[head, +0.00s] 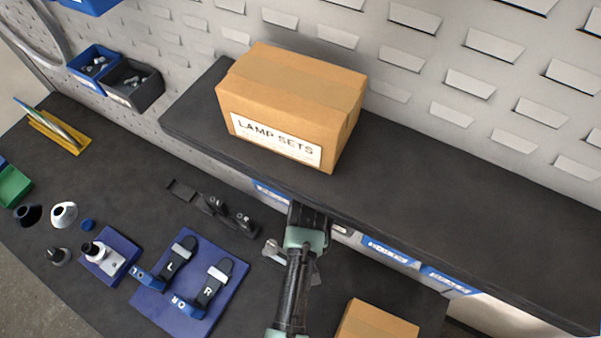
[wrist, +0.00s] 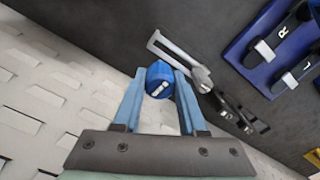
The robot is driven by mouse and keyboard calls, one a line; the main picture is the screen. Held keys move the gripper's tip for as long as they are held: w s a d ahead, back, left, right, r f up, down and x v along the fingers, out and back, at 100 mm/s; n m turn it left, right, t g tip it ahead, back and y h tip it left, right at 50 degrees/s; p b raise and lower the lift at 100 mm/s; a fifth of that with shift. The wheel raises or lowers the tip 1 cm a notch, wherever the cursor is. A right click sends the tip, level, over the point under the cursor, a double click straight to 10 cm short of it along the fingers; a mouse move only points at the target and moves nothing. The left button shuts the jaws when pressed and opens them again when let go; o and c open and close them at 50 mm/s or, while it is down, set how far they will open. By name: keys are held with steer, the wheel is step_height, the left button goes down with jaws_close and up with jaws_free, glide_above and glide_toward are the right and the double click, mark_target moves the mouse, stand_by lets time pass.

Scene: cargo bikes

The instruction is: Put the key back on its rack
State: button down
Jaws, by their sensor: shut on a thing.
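My gripper (wrist: 160,76) is shut on a round blue piece (wrist: 159,80) with a white mark, seen between its fingers in the wrist view. A grey metal bar (wrist: 176,58) lies just beyond it; the two look like parts of the key, but the join is unclear. In the head view my gripper (head: 307,220) is at the shelf's front edge, its fingertips hidden. A metal end (head: 272,248) shows at its left. A low dark strip with upright blocks marked L and R, perhaps the rack (head: 228,211), stands left of my gripper; it also shows in the wrist view (wrist: 238,110).
A dark shelf (head: 420,205) bears a LAMP SETS carton (head: 270,100) above the bench. A blue mat (head: 190,300) holds two black pedals. Another carton (head: 375,322) stands at the lower right. Small round parts and bins are at the left.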

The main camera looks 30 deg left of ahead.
steer(key=shift+s+a+r+n+p, duration=0.3)
steer(key=shift+s+a+r+p, duration=0.2)
steer(key=shift+a, duration=0.1)
steer(key=shift+f, duration=0.4)
step_height(320, 180, down, 10)
steer(key=b, duration=0.8)
steer(key=shift+w+r+b, duration=0.1)
steer(key=shift+r+b, duration=0.1)
steer(key=shift+b, duration=0.2)
steer(key=shift+f, duration=0.1)
steer(key=shift+f+b, duration=0.3)
steer(key=shift+f, duration=0.1)
steer(key=shift+c, duration=2.3)
jaws_free()
steer(key=shift+r, duration=0.15)
